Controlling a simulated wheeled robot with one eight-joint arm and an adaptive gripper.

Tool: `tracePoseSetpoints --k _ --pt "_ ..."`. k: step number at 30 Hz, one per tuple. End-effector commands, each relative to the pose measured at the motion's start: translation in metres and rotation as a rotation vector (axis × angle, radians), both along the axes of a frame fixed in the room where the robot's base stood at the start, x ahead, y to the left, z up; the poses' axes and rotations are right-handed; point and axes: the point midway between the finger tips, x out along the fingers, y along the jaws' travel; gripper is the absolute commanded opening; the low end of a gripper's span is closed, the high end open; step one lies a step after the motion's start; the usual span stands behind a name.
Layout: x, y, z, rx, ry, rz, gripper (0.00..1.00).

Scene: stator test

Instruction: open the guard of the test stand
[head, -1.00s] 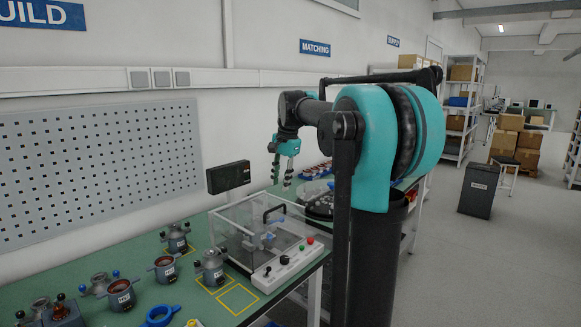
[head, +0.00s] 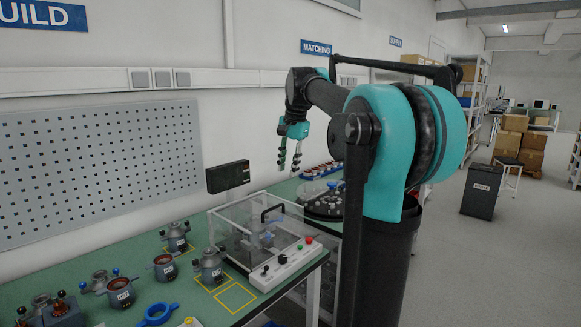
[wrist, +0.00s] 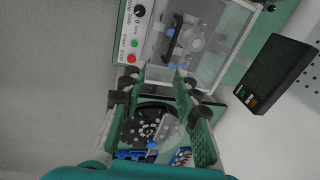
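The test stand (head: 225,222) sits on the green bench with its clear guard (head: 238,207) down over the fixture. A black handle (head: 272,213) is on the guard's top. The guard also shows at the top of the wrist view (wrist: 226,38), with its handle (wrist: 174,40) on the left part. My gripper (head: 289,171) is in the air above and behind the stand's right end, apart from the handle. Its fingers are spread and nothing is between them; in the wrist view the gripper (wrist: 160,70) also shows a gap between its tips.
A control panel (head: 290,262) with buttons fronts the stand. A black display box (head: 228,176) is behind it by the wall. A dark round tray (head: 325,203) lies to its right. Several grey stators, such as one (head: 210,265), stand to its left.

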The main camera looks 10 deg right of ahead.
Motion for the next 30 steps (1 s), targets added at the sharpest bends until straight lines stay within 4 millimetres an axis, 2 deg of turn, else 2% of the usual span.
tracePoseSetpoints --k 10,14,17,23,26,30 --pt "-0.001 0.000 -0.002 -0.002 -0.002 0.004 0.31" --pt "-0.008 -0.001 -0.023 -0.016 -0.017 0.046 0.31" --pt "-0.022 -0.002 -0.060 -0.042 -0.042 0.125 0.31" --pt "-0.076 -0.004 -0.159 -0.119 -0.108 0.335 0.31" --pt "-0.111 -0.006 -0.208 -0.162 -0.138 0.443 0.31" --pt "-0.167 -0.008 -0.273 -0.224 -0.177 0.589 0.31"
